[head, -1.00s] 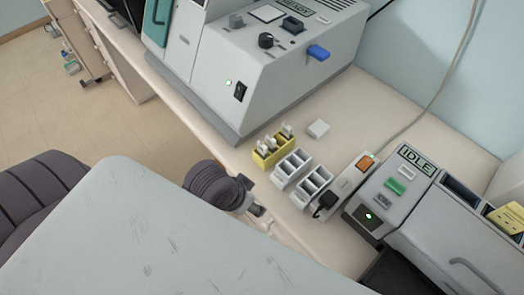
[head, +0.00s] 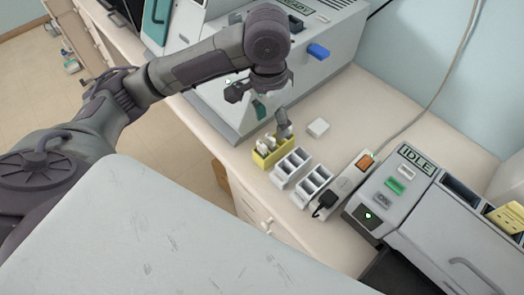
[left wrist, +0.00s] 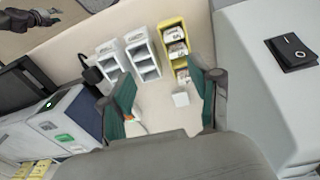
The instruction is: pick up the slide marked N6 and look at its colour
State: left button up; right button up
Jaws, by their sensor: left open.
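The yellow slide rack (head: 262,158) stands on the bench with several white-labelled slides in it.
Two white racks (head: 291,167) (head: 314,185) stand beside the yellow one. The small white block (head: 318,127) lies behind them. A large grey machine (head: 215,105) stands close on the left. A device reading IDLE (head: 385,205) and a power strip (head: 350,175) are on the right.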

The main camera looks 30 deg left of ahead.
aim_at(262, 144)
pick_arm(q)
jog(key=shift+n+y, duration=0.3)
jog(key=f, duration=0.2)
jog(key=a+f, duration=0.1)
jog(key=f, duration=0.1)
jog(key=a+f, duration=0.1)
jog(key=f, duration=0.1)
jog(key=shift+p, duration=0.4)
jog(key=f, duration=0.1)
jog(key=f+p, duration=0.1)
jog(key=f, duration=0.3)
jog(key=shift+a+p, duration=0.25)
jog(key=shift+p, duration=0.05)
jog(key=shift+f, duration=0.2)
grip_shut()
